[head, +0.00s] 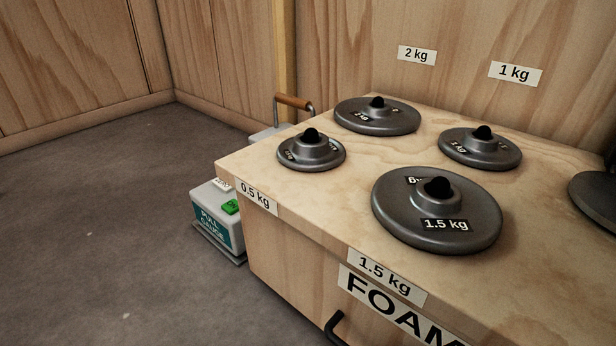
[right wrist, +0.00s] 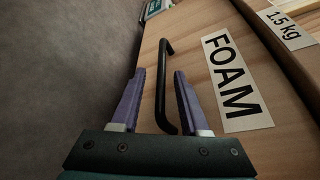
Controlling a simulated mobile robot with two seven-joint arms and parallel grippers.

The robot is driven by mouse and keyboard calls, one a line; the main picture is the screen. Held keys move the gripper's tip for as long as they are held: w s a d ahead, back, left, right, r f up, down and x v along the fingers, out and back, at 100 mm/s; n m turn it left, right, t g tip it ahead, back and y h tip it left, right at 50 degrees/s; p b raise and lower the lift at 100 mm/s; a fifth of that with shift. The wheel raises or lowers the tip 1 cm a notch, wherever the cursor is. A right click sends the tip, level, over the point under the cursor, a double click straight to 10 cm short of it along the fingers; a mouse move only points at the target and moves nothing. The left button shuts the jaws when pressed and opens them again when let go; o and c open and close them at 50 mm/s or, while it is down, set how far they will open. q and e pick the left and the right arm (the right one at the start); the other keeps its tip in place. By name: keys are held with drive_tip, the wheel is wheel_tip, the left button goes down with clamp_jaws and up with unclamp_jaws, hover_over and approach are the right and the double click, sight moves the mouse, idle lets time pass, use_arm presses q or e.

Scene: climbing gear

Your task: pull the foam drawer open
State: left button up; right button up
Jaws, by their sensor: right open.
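The foam drawer front (right wrist: 190,50) is pale wood with a white FOAM label (right wrist: 236,85); its label also shows at the bottom of the head view (head: 400,310). A black bar handle (right wrist: 162,85) is fixed to the drawer front; only its top end shows in the head view (head: 335,325). In the right wrist view my right gripper (right wrist: 158,75) is open, with its two purple fingers on either side of the handle. I cannot tell whether they touch it. The drawer looks closed, though most of it is hidden in the head view. My left gripper is out of view.
Several dark disc weights, including the 1.5 kg one (head: 437,212), stand on the wooden cabinet top (head: 300,195). A pull gauge box (head: 217,215) sits on the floor at its left.

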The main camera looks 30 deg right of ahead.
drive_tip(key=x, duration=0.3)
drive_tip(key=shift+w+d, duration=0.2)
drive_tip(key=shift+d, duration=0.05)
drive_tip(key=shift+s+a, duration=0.2)
drive_tip(key=shift+w+d, duration=0.15)
drive_tip(key=c, duration=0.4)
clamp_jaws()
drive_tip(key=shift+r, duration=0.1)
idle(0.4)
